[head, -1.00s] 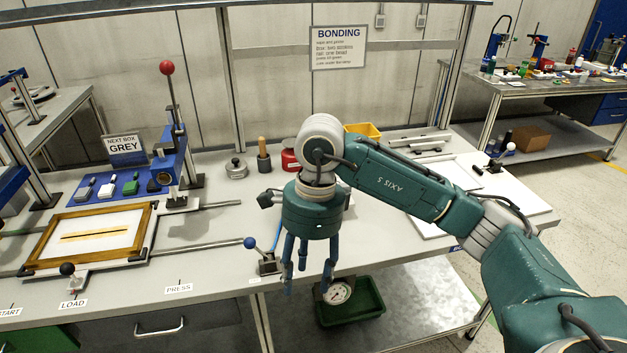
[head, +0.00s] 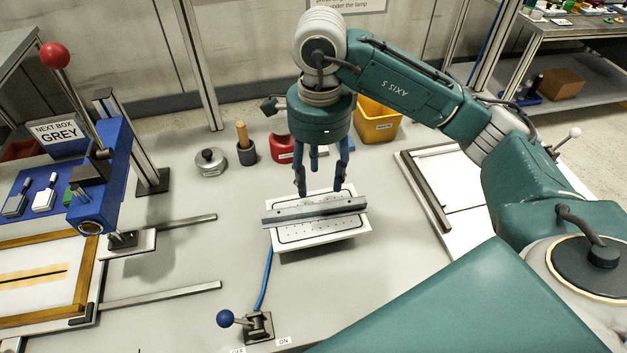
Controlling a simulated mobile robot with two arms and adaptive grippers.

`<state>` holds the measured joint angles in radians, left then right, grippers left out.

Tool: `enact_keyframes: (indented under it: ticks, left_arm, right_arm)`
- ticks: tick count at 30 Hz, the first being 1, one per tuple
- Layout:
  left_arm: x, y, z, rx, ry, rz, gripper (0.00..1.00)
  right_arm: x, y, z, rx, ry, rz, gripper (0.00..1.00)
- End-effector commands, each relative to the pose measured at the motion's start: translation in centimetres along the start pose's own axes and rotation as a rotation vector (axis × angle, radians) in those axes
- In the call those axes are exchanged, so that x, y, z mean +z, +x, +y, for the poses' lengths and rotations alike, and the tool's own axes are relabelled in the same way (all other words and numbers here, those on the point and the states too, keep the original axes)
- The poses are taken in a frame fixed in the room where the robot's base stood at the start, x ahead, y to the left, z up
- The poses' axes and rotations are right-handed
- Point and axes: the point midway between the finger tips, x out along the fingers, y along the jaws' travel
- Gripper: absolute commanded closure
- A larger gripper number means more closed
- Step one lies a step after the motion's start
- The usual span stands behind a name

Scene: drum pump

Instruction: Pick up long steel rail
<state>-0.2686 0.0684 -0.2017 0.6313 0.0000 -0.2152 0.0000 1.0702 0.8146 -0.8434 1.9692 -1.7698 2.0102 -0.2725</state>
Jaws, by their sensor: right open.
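A long grey steel rail (head: 315,210) lies across a white perforated plate (head: 320,243) in the middle of the bench. My right gripper (head: 320,190) points down just above and behind the rail's middle. Its fingers are apart and nothing is between them. I cannot tell whether the fingertips touch the rail. Another dark steel bar (head: 425,190) lies along the left edge of a white board at the right. My left gripper is not in view.
A steel pot (head: 210,162), a wooden-handled tool in a dark cup (head: 245,148), a red can (head: 283,147) and a yellow bin (head: 377,122) stand behind. A blue press (head: 105,180) stands left. A blue-knobbed lever (head: 258,325) is at the front edge.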

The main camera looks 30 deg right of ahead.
Motion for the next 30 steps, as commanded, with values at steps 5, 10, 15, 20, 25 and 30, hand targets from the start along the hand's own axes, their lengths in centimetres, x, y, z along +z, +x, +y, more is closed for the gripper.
enact_keyframes:
  ticks: [5, 10, 15, 20, 25, 30]
  left_arm:
    - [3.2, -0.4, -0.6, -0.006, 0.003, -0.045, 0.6]
    - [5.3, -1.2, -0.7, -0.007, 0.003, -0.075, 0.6]
    - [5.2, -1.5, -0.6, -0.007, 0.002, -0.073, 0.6]
    - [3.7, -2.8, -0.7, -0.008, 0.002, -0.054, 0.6]
    - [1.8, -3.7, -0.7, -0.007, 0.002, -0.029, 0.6]
    - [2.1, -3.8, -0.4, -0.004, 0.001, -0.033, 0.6]
  right_arm:
    - [0.0, 1.7, 0.2, 0.007, -0.002, 0.001, 0.51]
    - [0.0, 4.2, 0.1, 0.005, 0.0, 0.001, 0.51]
    - [0.1, 5.6, 0.0, 0.001, 0.0, 0.0, 0.51]
    - [0.3, 7.2, 0.0, 0.007, -0.001, 0.002, 0.51]
    - [0.5, 9.8, -0.2, 0.004, 0.0, 0.002, 0.51]
    - [0.5, 10.8, -0.3, 0.0, -0.001, 0.001, 0.51]
